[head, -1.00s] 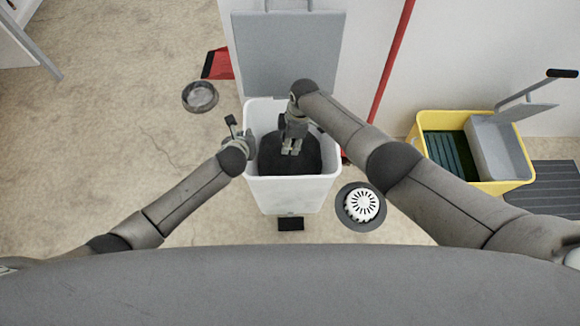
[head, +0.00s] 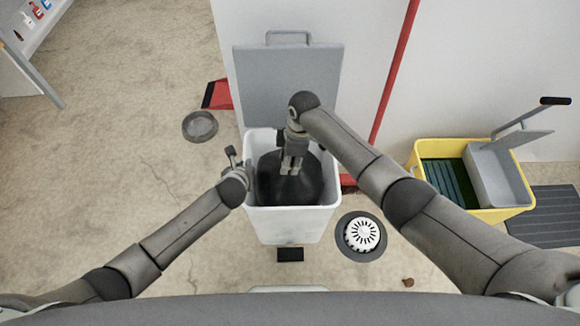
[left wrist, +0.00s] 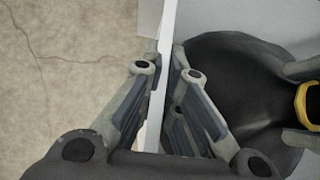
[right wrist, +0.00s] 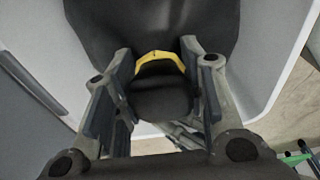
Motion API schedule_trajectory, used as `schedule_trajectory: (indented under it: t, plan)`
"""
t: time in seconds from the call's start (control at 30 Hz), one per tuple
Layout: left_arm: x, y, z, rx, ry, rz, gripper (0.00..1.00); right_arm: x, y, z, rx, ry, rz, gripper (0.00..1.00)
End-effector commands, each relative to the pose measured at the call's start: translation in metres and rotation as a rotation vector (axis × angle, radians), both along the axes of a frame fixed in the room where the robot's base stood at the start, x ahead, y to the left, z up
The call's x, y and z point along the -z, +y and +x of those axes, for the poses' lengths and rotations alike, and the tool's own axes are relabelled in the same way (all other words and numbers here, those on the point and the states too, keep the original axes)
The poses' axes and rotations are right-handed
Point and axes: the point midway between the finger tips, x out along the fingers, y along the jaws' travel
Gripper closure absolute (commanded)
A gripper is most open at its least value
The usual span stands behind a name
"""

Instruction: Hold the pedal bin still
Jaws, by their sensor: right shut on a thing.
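The white pedal bin (head: 290,225) stands on the floor in the head view with its grey lid (head: 290,85) raised against the wall. A black bag (head: 275,190) with a yellow band (right wrist: 160,58) is inside it. My left gripper (head: 236,170) is at the bin's left rim. In the left wrist view its fingers (left wrist: 165,72) lie on both sides of the thin white wall (left wrist: 165,35), seemingly touching it. My right gripper (head: 291,172) is inside the bin mouth, shut on the gathered neck of the bag (right wrist: 160,100). The contact is partly hidden.
A grey dish (head: 200,126) lies on the floor at left, a red dustpan (head: 217,95) behind it. A round drain (head: 361,235) is right of the bin. A yellow mop bucket (head: 480,213) stands further right. A red pole (head: 396,85) leans by the wall.

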Motion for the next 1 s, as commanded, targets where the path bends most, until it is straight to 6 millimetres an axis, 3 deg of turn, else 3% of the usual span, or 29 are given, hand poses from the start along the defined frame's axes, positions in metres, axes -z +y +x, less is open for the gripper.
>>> schedule_trajectory:
  t: [0.23, 0.63, 0.7, 0.83, 1.0]
  plan:
    - [0.002, -0.001, -0.002, 0.003, 0.005, 0.0, 1.0, -0.029, 0.001, 0.002, 0.0, -0.006, 0.005, 1.0]
    - [0.002, -0.001, -0.003, 0.003, 0.006, 0.001, 1.0, -0.034, 0.001, 0.002, 0.0, -0.004, 0.003, 1.0]
    - [0.002, -0.001, -0.002, 0.003, 0.006, 0.001, 0.87, -0.034, 0.001, 0.002, 0.0, -0.004, 0.003, 1.0]
    - [0.001, -0.001, -0.002, 0.002, 0.004, 0.001, 0.7, -0.034, 0.001, 0.002, 0.0, -0.004, 0.004, 1.0]
    - [0.0, -0.001, -0.001, 0.002, 0.002, -0.001, 0.7, -0.034, 0.002, 0.002, -0.001, -0.004, 0.005, 1.0]
